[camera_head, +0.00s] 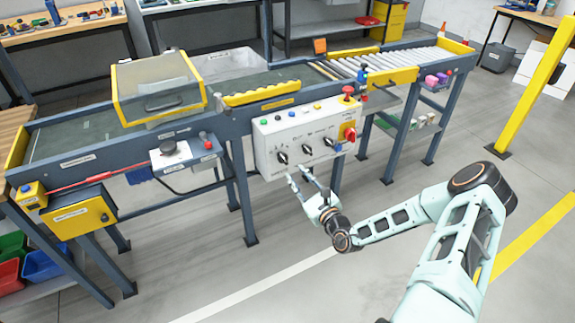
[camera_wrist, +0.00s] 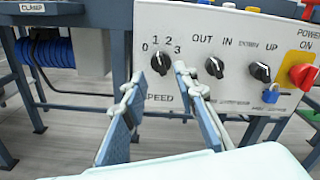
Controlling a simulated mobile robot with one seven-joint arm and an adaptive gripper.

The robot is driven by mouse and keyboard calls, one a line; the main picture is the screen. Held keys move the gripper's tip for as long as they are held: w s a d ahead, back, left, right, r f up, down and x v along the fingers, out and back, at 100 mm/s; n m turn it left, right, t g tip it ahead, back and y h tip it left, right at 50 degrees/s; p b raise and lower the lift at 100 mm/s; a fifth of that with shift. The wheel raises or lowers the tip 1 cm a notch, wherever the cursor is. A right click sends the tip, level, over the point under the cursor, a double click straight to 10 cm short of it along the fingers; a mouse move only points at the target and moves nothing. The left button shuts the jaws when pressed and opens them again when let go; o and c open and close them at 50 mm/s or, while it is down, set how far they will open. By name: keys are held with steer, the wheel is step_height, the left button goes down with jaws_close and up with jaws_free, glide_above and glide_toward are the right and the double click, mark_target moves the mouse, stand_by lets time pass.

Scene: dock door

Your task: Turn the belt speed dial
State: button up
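The belt speed dial is a black knob (camera_wrist: 160,62) marked SPEED with a 0 to 3 scale, leftmost on the white control panel (camera_wrist: 235,38). It also shows in the head view (camera_head: 282,158), at the panel's lower left. Its setting is too small to read surely. My gripper (camera_wrist: 160,84) is open and empty. In the wrist view its two fingers frame the dial, one on each side. In the head view my gripper (camera_head: 298,175) is just below and in front of the dial. I cannot tell whether the fingertips touch it.
Right of the dial sit an OUT/IN knob (camera_wrist: 214,67), a DOWN/UP knob (camera_wrist: 261,71), a blue padlock (camera_wrist: 271,93) and a red power switch (camera_wrist: 303,75) on yellow. A red mushroom button (camera_head: 347,90) stands on top. Conveyor legs (camera_head: 240,190) stand below; the floor in front is clear.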

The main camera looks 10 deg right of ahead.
mark_target(285, 160)
steer(key=b+x, duration=0.1)
steer(key=x, duration=0.6)
steer(key=shift+w+a, duration=0.1)
steer(key=shift+w, duration=0.15)
steer(key=shift+c, duration=0.4)
jaws_close()
